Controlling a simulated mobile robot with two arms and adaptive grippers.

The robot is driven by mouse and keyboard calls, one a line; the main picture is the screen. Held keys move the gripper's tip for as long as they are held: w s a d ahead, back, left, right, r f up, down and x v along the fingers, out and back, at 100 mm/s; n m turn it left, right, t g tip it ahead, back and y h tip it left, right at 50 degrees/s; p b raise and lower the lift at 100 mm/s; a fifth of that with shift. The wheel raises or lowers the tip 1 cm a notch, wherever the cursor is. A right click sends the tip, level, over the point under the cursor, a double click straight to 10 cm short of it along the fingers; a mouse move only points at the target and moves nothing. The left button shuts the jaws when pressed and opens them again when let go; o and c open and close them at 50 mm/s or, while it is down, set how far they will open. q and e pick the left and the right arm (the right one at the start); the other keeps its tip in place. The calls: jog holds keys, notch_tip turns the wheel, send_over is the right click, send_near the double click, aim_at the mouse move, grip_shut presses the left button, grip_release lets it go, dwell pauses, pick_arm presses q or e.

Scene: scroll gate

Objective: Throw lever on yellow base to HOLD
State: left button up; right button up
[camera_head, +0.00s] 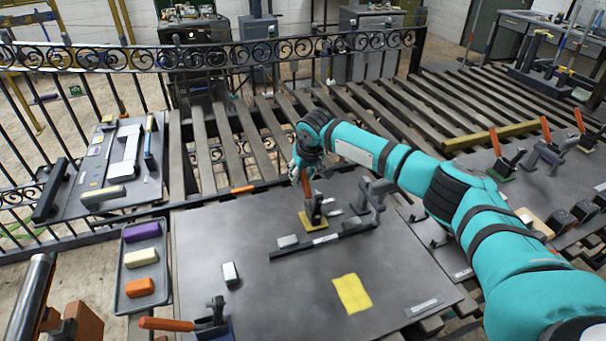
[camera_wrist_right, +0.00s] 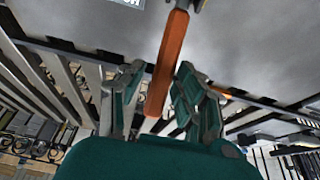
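The lever on the yellow base (camera_head: 307,222) stands near the back middle of the grey board. Its orange handle (camera_head: 305,184) points up towards my right gripper (camera_head: 298,165). In the right wrist view the orange handle (camera_wrist_right: 165,65) runs down between the two teal fingers of my right gripper (camera_wrist_right: 158,98). The fingers are spread, with a clear gap at the left finger; the right finger is close to the handle, and I cannot tell whether it touches. A white label (camera_wrist_right: 129,3) with partly cut-off lettering shows at the top edge. My left gripper is not in view.
A lever with a blue base (camera_head: 215,333) lies at the board's front edge. A grey clamp-like fixture (camera_head: 376,195) stands just right of the yellow base. A yellow patch (camera_head: 352,294) lies on the board. A tray (camera_head: 133,245) with coloured blocks is at left. A scrollwork fence (camera_head: 120,58) runs behind.

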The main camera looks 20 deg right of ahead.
grip_shut()
